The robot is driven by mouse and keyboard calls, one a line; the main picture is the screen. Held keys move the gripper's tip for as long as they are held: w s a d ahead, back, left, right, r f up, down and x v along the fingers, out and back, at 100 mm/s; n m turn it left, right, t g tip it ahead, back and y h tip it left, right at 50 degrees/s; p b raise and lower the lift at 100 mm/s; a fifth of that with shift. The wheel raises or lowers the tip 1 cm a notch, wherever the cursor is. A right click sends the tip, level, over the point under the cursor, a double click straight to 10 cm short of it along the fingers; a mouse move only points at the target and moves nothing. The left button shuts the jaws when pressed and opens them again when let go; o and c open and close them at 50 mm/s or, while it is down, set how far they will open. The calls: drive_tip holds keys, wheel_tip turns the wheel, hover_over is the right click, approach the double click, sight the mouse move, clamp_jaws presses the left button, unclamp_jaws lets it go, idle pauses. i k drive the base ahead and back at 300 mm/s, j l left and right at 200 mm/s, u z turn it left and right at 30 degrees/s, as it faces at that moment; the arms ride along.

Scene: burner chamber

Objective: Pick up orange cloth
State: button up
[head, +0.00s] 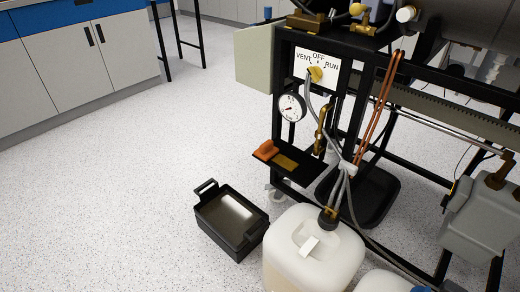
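A small orange item (266,150), which looks like the folded orange cloth, lies at the left end of a small black shelf (310,172) on the front of the black frame. A flat yellow-brown patch (287,162) is just right of it on the same shelf. My gripper is not in this view. Nothing is seen touching the orange item.
A black open tray (243,243) stands on the floor below the shelf. A white jug (312,250) with hoses stands to its right. A gauge (291,107) and a control panel (317,70) are above the shelf. The floor at left (110,190) is clear.

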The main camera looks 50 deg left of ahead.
sight(266, 151)
drive_tip(key=u, duration=1.85)
drive_tip(key=k, duration=0.6)
